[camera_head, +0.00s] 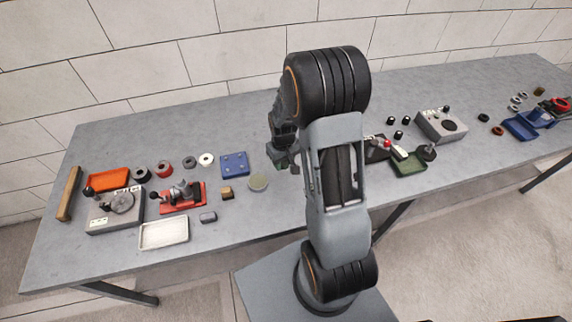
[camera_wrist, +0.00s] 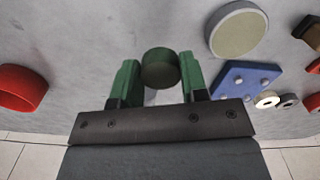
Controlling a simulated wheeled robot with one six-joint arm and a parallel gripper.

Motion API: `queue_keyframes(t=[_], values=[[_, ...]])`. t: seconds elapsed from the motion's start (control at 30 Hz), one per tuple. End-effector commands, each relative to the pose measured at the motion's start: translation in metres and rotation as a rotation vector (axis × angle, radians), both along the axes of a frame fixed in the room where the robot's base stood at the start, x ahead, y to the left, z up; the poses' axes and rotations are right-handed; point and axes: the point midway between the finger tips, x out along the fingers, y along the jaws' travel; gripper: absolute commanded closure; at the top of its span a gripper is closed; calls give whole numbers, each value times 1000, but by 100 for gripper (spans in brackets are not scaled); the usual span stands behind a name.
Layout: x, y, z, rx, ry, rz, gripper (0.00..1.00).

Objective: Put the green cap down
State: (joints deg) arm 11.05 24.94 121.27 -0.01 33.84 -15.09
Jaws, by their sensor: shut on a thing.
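The green cap (camera_wrist: 160,68) is a dark green round piece, seen in the wrist view between my two green fingertips. My gripper (camera_wrist: 159,76) is shut on it, with one finger at each side. In the head view my gripper (camera_head: 283,160) points down over the grey table, right of the blue plate and the pale round disc. The cap is hard to make out there. I cannot tell whether its underside touches the table.
The pale disc (camera_head: 258,182) and the blue plate (camera_head: 234,164) with pegs lie left of my gripper. A red round piece (camera_wrist: 20,88) is at the wrist view's left. Bare table (camera_wrist: 85,40) surrounds the cap.

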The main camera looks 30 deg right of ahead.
Motion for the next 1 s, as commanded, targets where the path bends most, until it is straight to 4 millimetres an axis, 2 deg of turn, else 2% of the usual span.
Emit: queue_keyframes(t=[0.1, 0.4, 0.63, 1.0], values=[[7, -9, -13, 0, 1, -2, 88], [16, -19, -29, 0, 1, -2, 88], [16, -18, -55, 0, 1, 0, 88], [16, -18, -60, 0, -1, 0, 88]])
